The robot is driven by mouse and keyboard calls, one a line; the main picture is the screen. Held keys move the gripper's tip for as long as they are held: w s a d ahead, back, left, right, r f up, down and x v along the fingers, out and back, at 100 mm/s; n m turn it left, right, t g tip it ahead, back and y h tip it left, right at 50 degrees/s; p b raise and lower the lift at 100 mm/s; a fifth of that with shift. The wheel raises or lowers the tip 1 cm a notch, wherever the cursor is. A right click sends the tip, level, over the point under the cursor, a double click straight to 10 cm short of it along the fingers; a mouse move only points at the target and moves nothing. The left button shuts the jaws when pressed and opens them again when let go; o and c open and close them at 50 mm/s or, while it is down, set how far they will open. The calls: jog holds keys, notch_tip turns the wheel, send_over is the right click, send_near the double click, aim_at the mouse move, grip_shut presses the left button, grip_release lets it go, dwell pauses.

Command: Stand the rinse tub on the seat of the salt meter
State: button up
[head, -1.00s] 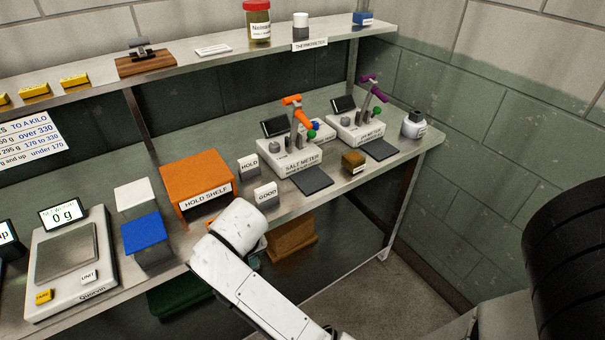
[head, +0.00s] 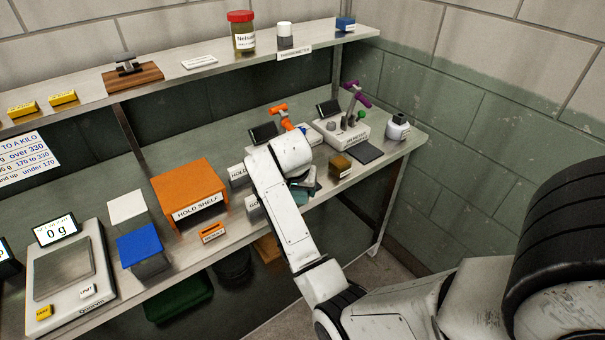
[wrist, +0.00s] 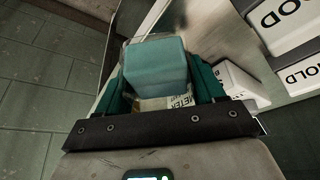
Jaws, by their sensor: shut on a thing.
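The rinse tub (wrist: 160,62) is a blocky teal thing with a pale, clear-looking edge. It sits between the dark green fingers of my gripper (wrist: 160,88), which is shut on it. In the head view the tub (head: 300,196) shows as a small teal patch below my wrist, near the bench front. The salt meter's orange handle (head: 279,109) and dark screen (head: 264,133) rise behind my arm; most of its body and its front plate are hidden. Part of its label (wrist: 183,101) shows just past the tub in the wrist view. I cannot tell whether the tub touches the meter.
A second meter with a purple handle (head: 355,92) and dark front plate (head: 367,152) stands to the right. A brown-gold block (head: 340,165) is close right of my gripper. The HOLD sign (head: 238,174) and orange hold shelf (head: 188,190) are left. A white bottle (head: 397,128) stands far right.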

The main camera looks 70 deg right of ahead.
jog(key=d, duration=0.2)
jog(key=w+d, duration=0.1)
jog(key=d, duration=0.1)
jog(key=d+p, duration=0.1)
jog(key=d, duration=0.1)
jog(key=shift+w+d+f, duration=0.25)
jog(key=shift+d+f, duration=0.05)
jog(key=shift+d, duration=0.05)
jog(key=shift+f, duration=0.45)
jog(key=shift+f, duration=0.1)
jog(key=shift+f, duration=0.1)
jog(key=o, duration=0.8)
jog(key=shift+a, duration=0.1)
jog(key=shift+o, duration=0.2)
